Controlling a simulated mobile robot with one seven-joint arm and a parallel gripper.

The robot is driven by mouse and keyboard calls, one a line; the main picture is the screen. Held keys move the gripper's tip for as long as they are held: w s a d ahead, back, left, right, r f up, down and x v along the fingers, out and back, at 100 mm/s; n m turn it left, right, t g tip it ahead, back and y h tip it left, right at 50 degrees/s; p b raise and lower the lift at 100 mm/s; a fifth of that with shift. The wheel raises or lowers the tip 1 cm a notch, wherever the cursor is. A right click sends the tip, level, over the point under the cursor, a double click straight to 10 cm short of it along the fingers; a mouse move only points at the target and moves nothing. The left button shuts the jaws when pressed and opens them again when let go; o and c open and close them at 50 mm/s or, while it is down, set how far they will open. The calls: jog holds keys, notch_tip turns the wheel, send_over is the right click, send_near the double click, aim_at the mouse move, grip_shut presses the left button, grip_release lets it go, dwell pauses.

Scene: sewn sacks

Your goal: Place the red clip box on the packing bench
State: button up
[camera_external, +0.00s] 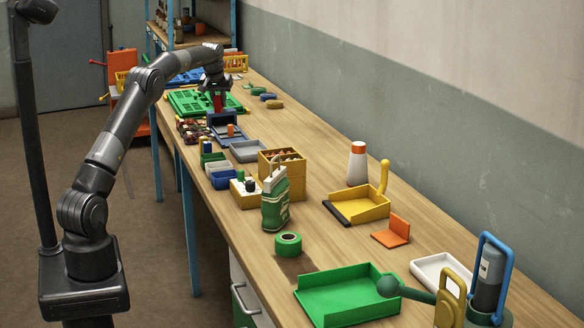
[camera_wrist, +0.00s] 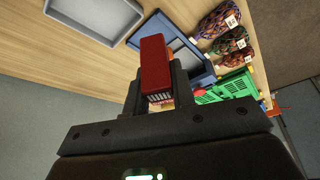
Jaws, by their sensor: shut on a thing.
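The red clip box (camera_wrist: 154,60) is held between the two fingers of my gripper (camera_wrist: 157,92) in the wrist view. A paler printed or ribbed end of it faces the camera. In the external view the box (camera_external: 217,102) is a small red block under my gripper (camera_external: 216,92), toward the far part of the bench. It appears to be held above a blue tray (camera_external: 225,120); the exact gap is hard to tell. The packing bench (camera_external: 330,195) is a long wooden top running from the near right to the back.
Green crates (camera_external: 188,102) and netted sacks (camera_wrist: 228,40) lie around the blue tray. A grey tray (camera_external: 247,151) is close by. Nearer are a wooden box (camera_external: 284,163), a green container (camera_external: 275,205) and a yellow tray (camera_external: 358,206). Bare wood shows along the wall side.

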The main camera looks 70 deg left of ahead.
jog(key=s+a+n, duration=0.1)
jog(key=s+a, duration=0.7)
jog(key=s, duration=0.1)
notch_tip(320, 180, down, 16)
jog(key=shift+w+a+f, duration=0.1)
jog(key=shift+a, duration=0.05)
jog(key=shift+g, duration=0.3)
jog(key=o, duration=0.9)
jog(key=shift+f, duration=0.1)
jog(key=shift+o, duration=0.4)
jog(key=v, duration=1.2)
jog(key=shift+d, duration=0.2)
